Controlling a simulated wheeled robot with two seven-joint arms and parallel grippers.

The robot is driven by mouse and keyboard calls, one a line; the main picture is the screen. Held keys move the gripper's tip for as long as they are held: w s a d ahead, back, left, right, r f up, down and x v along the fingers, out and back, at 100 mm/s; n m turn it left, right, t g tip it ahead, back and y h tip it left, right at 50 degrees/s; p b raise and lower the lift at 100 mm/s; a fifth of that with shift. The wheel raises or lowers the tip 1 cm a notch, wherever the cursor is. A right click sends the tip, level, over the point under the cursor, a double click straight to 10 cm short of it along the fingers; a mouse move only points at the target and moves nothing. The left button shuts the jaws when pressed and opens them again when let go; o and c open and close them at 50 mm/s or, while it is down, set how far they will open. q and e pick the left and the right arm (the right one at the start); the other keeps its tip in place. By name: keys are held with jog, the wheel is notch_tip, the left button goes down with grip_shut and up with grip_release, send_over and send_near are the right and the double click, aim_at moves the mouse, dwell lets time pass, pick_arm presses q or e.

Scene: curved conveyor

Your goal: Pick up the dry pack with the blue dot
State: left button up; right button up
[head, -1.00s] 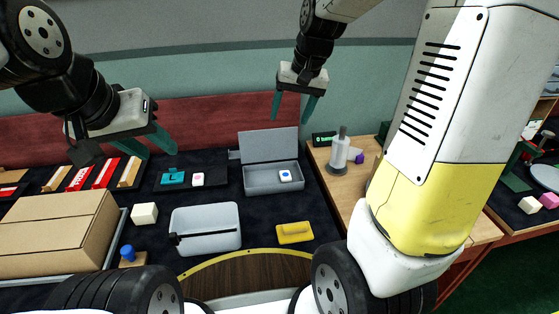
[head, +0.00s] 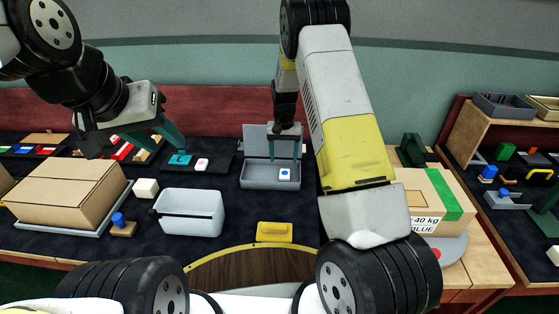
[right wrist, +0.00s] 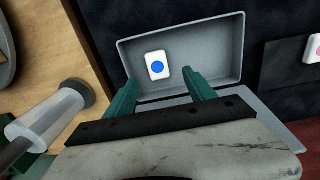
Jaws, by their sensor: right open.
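The dry pack with the blue dot is a small white block (head: 285,174). It lies in the open grey box (head: 259,186), right of the box's middle. The right wrist view shows the pack (right wrist: 157,65) flat, dot up, on the floor of the box (right wrist: 222,43). My right gripper (head: 285,156) is open and points down over the box, its two green fingers apart. In the right wrist view its fingertips (right wrist: 161,81) are near the pack, which is between and beyond them, not gripped. My left gripper (head: 167,147) is open and empty over the table's left part.
The box's raised lid (head: 258,134) stands behind it. A white pack with a pink dot (head: 202,164) lies left of the box. A grey bin (head: 190,212), a yellow block (head: 274,232) and a cardboard box (head: 65,193) are nearer.

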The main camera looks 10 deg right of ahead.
aim_at(285, 173)
jog(key=f, duration=0.7)
jog(key=shift+d+f, duration=0.1)
jog(key=shift+d, duration=0.15)
jog(key=shift+c, duration=0.4)
grip_shut()
